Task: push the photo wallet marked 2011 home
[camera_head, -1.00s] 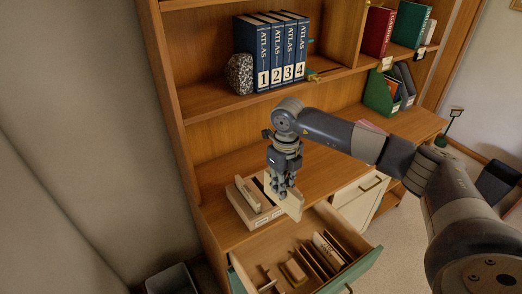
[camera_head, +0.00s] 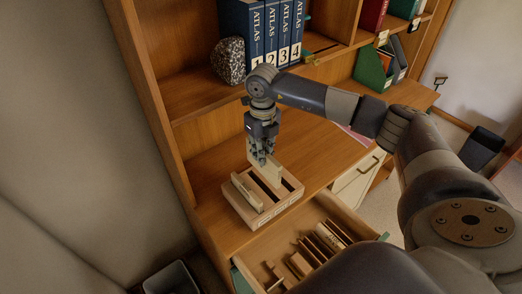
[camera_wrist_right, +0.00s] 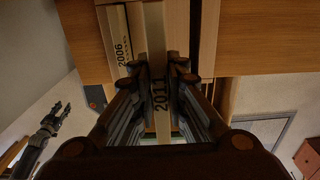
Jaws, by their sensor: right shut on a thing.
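My right gripper (camera_head: 262,160) is shut on the cream photo wallet marked 2011 (camera_wrist_right: 160,95), its label readable between the fingers in the wrist view. In the head view the wallet (camera_head: 277,172) stands roughly upright at the wooden slotted box (camera_head: 262,218), in line with its slots. I cannot tell how deep its lower edge sits. Another cream wallet, marked 2006 (camera_wrist_right: 122,48), stands in the box's left slot. A dark slot shows open at the right. My left gripper (camera_wrist_right: 60,112) appears only in the wrist view, apart and seemingly open.
The box stands on the wooden desk top, with free surface to its right. Below it an open drawer (camera_head: 290,262) holds dividers and small items. Atlas volumes (camera_head: 270,35) and a speckled stone (camera_head: 228,62) stand on the shelf above.

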